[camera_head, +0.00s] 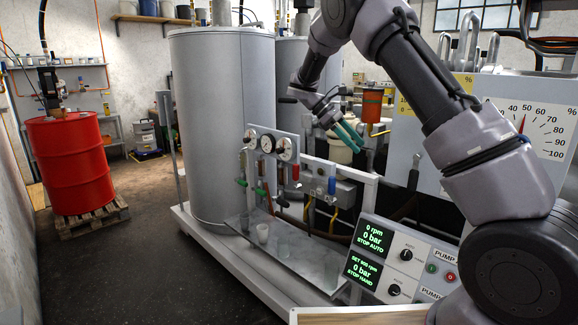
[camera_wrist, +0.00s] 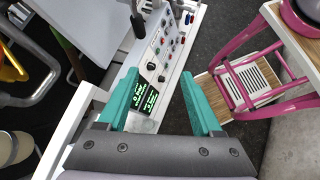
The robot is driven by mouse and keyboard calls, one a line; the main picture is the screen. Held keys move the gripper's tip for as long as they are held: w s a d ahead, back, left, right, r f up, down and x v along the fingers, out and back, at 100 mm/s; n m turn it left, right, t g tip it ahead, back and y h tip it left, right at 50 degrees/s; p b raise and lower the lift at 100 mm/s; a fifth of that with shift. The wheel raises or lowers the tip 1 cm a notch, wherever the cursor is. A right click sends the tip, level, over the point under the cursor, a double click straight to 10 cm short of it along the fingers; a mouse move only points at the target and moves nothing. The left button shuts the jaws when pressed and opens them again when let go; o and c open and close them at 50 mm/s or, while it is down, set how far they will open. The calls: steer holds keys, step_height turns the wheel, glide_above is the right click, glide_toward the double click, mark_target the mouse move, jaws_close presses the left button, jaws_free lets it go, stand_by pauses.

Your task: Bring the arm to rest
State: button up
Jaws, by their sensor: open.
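My arm reaches up from the lower right and bends over toward the middle in the head view. My gripper (camera_head: 347,133) has teal fingers and hangs in the air in front of the white canister, right of the gauge panel. In the wrist view my gripper (camera_wrist: 160,95) shows its two teal fingers spread wide apart, with nothing between them. The pump control panel (camera_wrist: 158,72) with green displays lies below and beyond the fingers. The same control panel (camera_head: 398,262) stands at the lower right in the head view, its displays reading 0 rpm and 0 bar.
A red drum (camera_head: 70,165) stands on a wooden pallet (camera_head: 92,217) at left. A tall grey tank (camera_head: 222,130) and gauges (camera_head: 268,143) stand near my gripper. A pink frame (camera_wrist: 265,75) stands right in the wrist view. Floor is clear between drum and tank.

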steer(key=s+d+r+m+t+y, duration=0.3)
steer(key=s+r+m+y, duration=0.3)
steer(key=s, duration=0.4)
steer(key=s+d+r+m+t+y, duration=0.3)
steer(key=s+r+m, duration=0.1)
steer(key=s+r, duration=0.5)
steer(key=s+a+m+t+y, duration=0.1)
steer(key=s+m+t, duration=0.3)
steer(key=s, duration=0.6)
steer(key=shift+s+m+y, duration=0.2)
steer(key=shift+m+y, duration=0.2)
steer(key=shift+m, duration=0.8)
steer(key=shift+f, duration=0.1)
